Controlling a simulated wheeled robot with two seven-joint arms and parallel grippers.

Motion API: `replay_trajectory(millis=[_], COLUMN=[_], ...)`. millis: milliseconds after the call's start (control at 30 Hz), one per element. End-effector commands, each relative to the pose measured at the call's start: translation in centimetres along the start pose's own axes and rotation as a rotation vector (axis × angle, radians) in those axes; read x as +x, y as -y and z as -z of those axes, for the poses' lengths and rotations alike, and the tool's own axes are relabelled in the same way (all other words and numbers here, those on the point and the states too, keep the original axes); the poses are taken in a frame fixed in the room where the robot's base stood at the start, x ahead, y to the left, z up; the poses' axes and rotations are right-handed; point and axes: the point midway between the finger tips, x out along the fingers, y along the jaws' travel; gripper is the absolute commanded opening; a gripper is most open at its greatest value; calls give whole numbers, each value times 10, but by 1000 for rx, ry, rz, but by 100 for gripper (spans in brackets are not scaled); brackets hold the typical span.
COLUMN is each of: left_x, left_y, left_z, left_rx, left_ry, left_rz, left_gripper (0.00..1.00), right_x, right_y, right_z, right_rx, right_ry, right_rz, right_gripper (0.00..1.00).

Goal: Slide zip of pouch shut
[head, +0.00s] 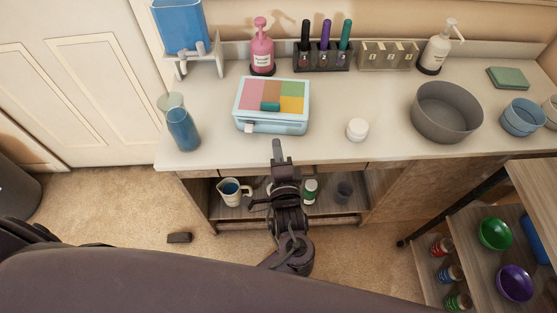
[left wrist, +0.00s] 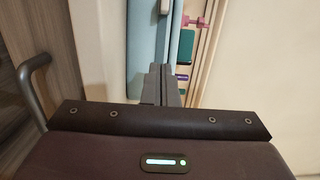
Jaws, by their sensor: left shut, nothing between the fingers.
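The pouch (head: 295,120) is a light blue case on the counter with pink, brown, green and yellow panels on top and a small teal piece in the middle. A whitish tab (head: 248,128) sits at its front left corner; I cannot tell surely whether it is the zip pull. My left gripper (head: 278,150) is shut and empty at the counter's front edge, in front of the pouch and apart from it. In the left wrist view its fingers (left wrist: 160,85) point towards a light blue surface, likely the pouch (left wrist: 140,30). My right gripper is not in view.
A white lidded jar (head: 357,130) and a grey bowl (head: 445,112) stand right of the pouch. A blue bottle (head: 183,130) stands left. A pink pump bottle (head: 262,50) and a marker rack (head: 322,60) are behind. The counter (head: 330,150) is clear just right of the pouch.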

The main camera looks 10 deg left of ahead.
Motion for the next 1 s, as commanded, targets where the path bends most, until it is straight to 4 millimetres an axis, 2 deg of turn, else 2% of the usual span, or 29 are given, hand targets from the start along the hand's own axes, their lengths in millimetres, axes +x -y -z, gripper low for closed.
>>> replay_trajectory(millis=[100, 167, 233, 400, 833, 1000], left_x=[27, 36, 36, 40, 41, 44], left_y=[1, 1, 1, 0, 0, 3], left_z=[0, -2, -17, -34, -39, -51], left_rx=[0, 1, 3, 1, -2, 4], left_ry=[1, 0, 0, -2, -2, 0], left_rz=[3, 0, -2, -2, -2, -2], left_gripper=[0, 0, 0, 0, 0, 0], right_x=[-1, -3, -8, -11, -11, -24], right_y=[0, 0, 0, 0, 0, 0], right_z=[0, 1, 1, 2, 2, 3], right_rx=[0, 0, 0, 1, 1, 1], right_ry=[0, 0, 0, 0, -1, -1], right_rz=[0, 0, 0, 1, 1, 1], right_gripper=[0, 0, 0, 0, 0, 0])
